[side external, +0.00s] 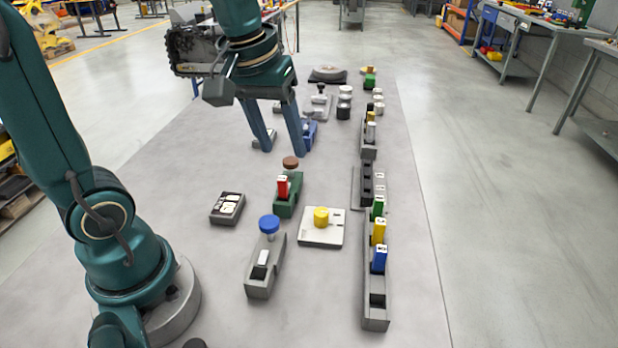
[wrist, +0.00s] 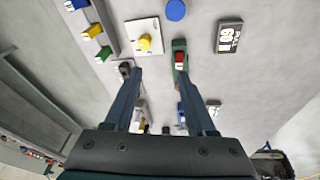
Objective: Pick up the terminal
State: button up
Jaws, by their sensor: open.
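My gripper (side external: 285,151) is open and empty, pointing down above the mat; its two blue fingers also show in the wrist view (wrist: 159,72). I cannot tell for sure which piece is the terminal. Small upright blocks look like terminals: a red block (side external: 282,187) in a green carrier (side external: 290,206), and green (side external: 377,207), yellow (side external: 379,231) and blue (side external: 379,259) blocks in a long grey rail (side external: 375,317). The red block (wrist: 179,60) shows close to the right fingertip in the wrist view. A blue carrier (side external: 310,130) is partly hidden behind a finger.
A white plate (side external: 312,240) bears a yellow knob. A grey carrier (side external: 261,284) with a blue round top (side external: 269,224) stands in front. A dark labelled box (side external: 227,208) lies at left. Several small parts stand farther back. The mat's left side is mostly clear.

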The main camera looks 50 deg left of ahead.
jog(key=n+g, duration=0.2)
send_over(282, 178)
jog(key=d, duration=0.2)
notch_tip(282, 178, down, 4)
jog(key=a+f, duration=0.1)
jog(key=f+g, duration=0.1)
jog(key=f, duration=0.1)
jog(key=shift+w+a+n+h, duration=0.1)
jog(key=shift+a+n+h, duration=0.2)
jog(key=shift+a+n, duration=0.1)
jog(key=shift+a+f, duration=0.1)
jog(key=shift+f, duration=2.5)
grip_shut()
